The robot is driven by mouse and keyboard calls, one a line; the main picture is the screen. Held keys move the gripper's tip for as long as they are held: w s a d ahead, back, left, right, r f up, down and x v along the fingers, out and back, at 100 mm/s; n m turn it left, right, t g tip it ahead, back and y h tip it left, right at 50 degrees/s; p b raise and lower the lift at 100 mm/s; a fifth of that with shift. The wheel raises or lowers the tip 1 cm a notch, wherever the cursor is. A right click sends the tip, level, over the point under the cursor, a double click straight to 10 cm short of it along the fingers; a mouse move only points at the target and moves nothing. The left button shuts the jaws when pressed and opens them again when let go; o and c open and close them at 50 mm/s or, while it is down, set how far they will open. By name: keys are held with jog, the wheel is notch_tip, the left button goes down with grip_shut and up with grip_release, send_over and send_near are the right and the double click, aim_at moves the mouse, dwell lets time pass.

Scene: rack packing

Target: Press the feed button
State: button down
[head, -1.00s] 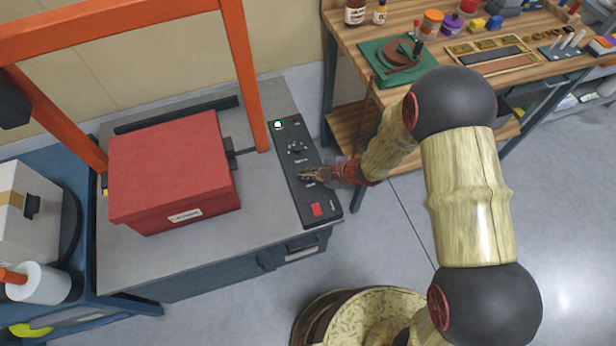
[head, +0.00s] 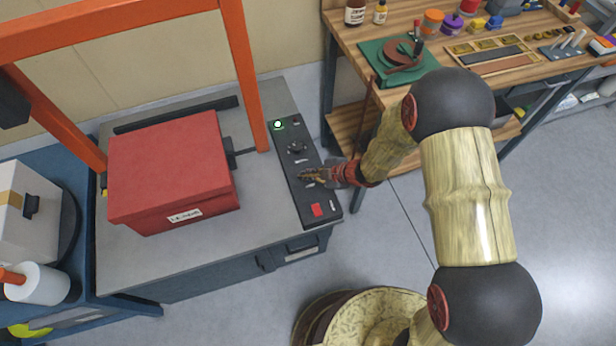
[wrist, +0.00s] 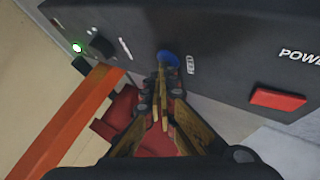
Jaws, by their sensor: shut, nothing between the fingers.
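A round blue button (wrist: 168,57) sits on the dark control panel (wrist: 225,45), beside a small white label that is hard to read. My gripper (wrist: 163,90) is shut and empty, with its tips just below the button in the wrist view. I cannot tell whether they touch it. In the head view my gripper (head: 308,176) is over the middle of the panel (head: 286,163) and hides the button.
A red power switch (wrist: 277,98) is to the right on the panel. A black knob (wrist: 101,46) and a lit green lamp (wrist: 76,47) are to the left. A red box (head: 170,165) stands under an orange frame (head: 243,75). A wooden workbench (head: 345,40) is at the back right.

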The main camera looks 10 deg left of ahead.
dwell(0.4)
jog(key=shift+r+p, duration=0.8)
jog(key=shift+p, duration=0.05)
jog(key=shift+r, duration=0.1)
notch_tip(320, 180, up, 5)
jog(key=p, duration=0.4)
jog(key=shift+p, duration=0.3)
dwell(0.4)
